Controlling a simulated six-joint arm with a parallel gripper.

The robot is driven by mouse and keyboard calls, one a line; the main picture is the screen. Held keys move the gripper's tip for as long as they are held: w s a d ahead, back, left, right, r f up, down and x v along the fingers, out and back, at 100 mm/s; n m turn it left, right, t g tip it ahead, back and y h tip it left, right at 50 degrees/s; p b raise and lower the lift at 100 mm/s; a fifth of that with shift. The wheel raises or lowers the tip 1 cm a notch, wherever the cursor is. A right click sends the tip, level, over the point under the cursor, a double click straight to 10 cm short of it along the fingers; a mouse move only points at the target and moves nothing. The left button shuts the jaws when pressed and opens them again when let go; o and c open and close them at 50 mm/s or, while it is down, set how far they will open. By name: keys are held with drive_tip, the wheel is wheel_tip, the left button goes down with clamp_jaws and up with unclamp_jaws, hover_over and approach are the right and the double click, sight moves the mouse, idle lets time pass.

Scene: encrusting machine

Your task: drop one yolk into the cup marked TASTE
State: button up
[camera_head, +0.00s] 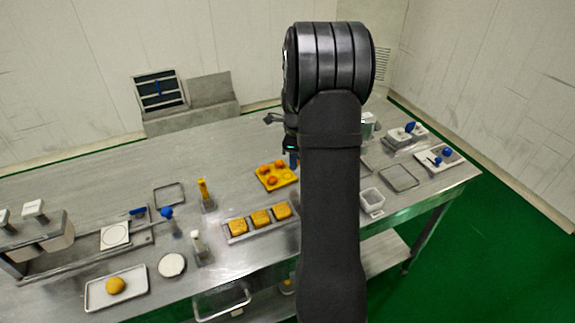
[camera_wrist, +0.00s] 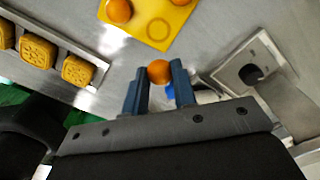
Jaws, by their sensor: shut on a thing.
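My gripper (camera_wrist: 159,78) is shut on an orange yolk (camera_wrist: 159,71), held between its blue fingertips in the wrist view. The yellow yolk tray (camera_wrist: 146,38) lies beyond it, with more orange yolks (camera_wrist: 118,10) and an empty ring mark. In the head view my gripper (camera_head: 293,160) is mostly hidden behind my arm, beside the yellow tray (camera_head: 264,183). A small clear container (camera_head: 371,203) stands right of my arm. I can read no TASTE marking, so I cannot tell whether this is the cup.
A rack of square pressed cakes (camera_head: 236,239) lies in front of the yellow tray. A white tray (camera_head: 135,295) with a dough ball is at front left. An empty shallow tray (camera_head: 399,178) lies at right. A grey fixture (camera_wrist: 240,72) with a dark round part stands right of the fingers.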

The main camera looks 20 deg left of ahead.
drive_tip(key=d+r, duration=0.5)
drive_tip(key=d, duration=0.4)
drive_tip(key=shift+s+r, duration=0.25)
drive_tip(key=shift+s, duration=0.1)
